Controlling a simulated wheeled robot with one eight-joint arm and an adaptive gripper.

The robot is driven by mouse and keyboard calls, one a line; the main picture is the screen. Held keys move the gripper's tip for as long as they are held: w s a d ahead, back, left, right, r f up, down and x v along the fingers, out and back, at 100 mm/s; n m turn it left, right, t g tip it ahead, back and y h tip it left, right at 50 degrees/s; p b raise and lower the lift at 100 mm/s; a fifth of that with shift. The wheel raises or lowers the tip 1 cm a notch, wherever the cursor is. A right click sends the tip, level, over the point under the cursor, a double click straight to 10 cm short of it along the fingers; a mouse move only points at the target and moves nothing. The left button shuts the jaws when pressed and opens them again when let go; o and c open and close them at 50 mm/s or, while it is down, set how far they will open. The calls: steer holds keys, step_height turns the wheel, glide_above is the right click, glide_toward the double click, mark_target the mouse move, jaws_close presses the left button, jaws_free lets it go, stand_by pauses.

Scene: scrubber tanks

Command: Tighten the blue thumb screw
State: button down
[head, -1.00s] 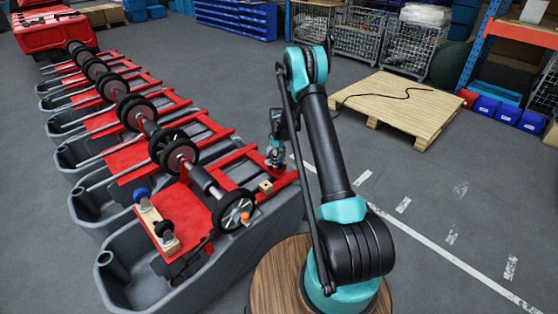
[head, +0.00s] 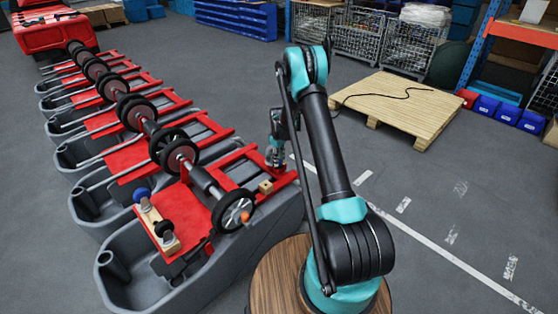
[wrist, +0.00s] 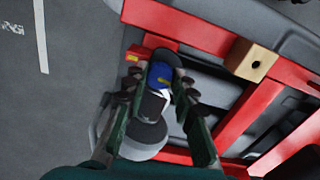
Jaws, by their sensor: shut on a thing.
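The blue thumb screw (wrist: 160,76) shows between my finger pads in the wrist view, at the end of the red frame. My gripper (wrist: 158,84) is shut on it, with a finger on each side. Below the blue part a black and white piece shows between the fingers. In the head view my gripper (head: 275,157) points down at the right end of the nearest red frame, and the screw is too small and covered there to make out.
A small wooden block with a hole (head: 266,186) sits on the red frame close to my gripper. A spoked wheel (head: 234,211) and a wooden piece with blue and black knobs (head: 150,217) are to the left. A pallet (head: 400,108) lies on the open floor at right.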

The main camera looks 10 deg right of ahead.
steer(key=m, duration=1.2)
steer(key=shift+m, duration=0.3)
steer(key=m, duration=0.4)
steer(key=shift+a, duration=0.1)
stand_by(0.3)
steer(key=c, duration=1.2)
jaws_free()
